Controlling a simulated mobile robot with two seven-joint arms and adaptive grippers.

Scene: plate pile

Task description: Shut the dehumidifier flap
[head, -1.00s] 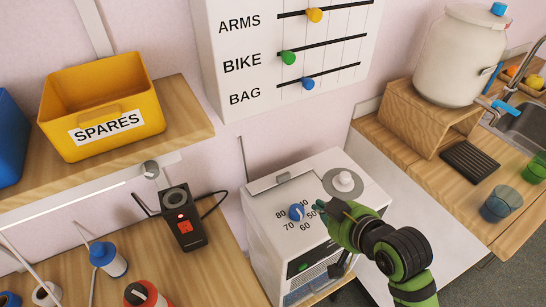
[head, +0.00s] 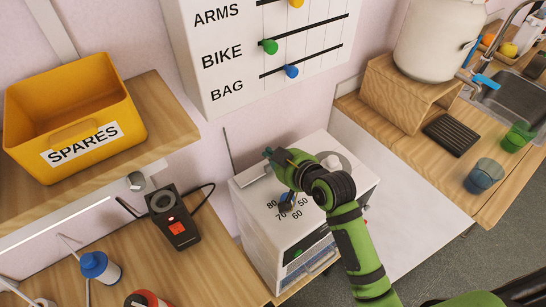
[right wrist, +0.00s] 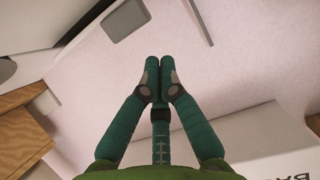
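The dehumidifier (head: 328,222) is a white box with a numbered dial and a round grey disc with a white knob on top. A pale grey strip, apparently its flap (head: 253,174), lies along the back edge of the top. My gripper hides part of it, and its angle is hard to tell. A grey panel (right wrist: 127,20) at the upper left of the right wrist view may be this flap. My right gripper (head: 270,154) is above the back left of the top, fingertips together and empty; its fingers also show in the right wrist view (right wrist: 160,65). My left gripper is not in view.
The wall board (head: 270,60) hangs close behind the dehumidifier. A black device (head: 174,217) stands on the bench to the left. A yellow SPARES bin (head: 75,105) sits on a shelf. A wooden stand (head: 405,95) and sink counter are at right.

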